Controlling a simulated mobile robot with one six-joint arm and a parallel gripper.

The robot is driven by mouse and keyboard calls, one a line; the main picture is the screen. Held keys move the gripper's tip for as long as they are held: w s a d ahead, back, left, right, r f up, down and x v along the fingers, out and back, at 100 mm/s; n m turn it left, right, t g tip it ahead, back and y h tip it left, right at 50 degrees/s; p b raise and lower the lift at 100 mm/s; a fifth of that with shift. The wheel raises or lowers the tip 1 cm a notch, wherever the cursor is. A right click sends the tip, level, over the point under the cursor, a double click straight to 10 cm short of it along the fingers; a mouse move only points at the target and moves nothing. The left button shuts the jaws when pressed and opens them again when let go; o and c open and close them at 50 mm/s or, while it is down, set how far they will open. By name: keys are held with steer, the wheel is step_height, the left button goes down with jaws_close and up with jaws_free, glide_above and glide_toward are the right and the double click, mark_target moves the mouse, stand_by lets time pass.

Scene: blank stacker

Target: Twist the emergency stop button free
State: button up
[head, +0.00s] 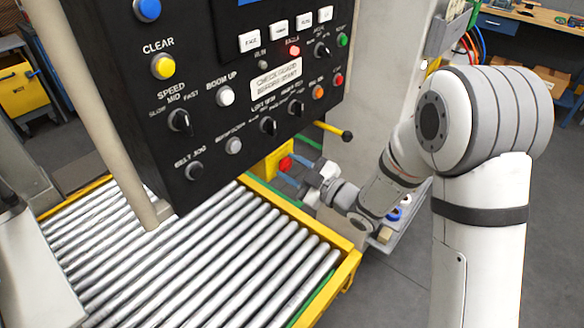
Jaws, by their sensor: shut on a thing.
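The emergency stop button (285,163) is red and sits on a yellow box (269,167) below the black control panel, above the far end of the roller conveyor. My gripper (295,171) reaches in from the right at the button, with its fingers shut on it. The fingers are small in this view and partly cover the button, so its exact turn or height cannot be told.
The black control panel (210,120) with knobs and lit buttons hangs just above. A yellow lever with a black knob (346,135) sticks out above my wrist. Conveyor rollers (200,262) fill the lower left. A grey tray (383,240) with small parts is under my forearm.

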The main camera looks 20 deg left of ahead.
steer(key=shift+m+b, duration=0.7)
steer(key=shift+m, duration=0.6)
steer(key=shift+w+d+r+m+b, duration=0.1)
steer(key=shift+m+b, duration=0.2)
steer(key=shift+m, duration=1.2)
steer(key=o, duration=1)
steer(key=shift+d, duration=0.1)
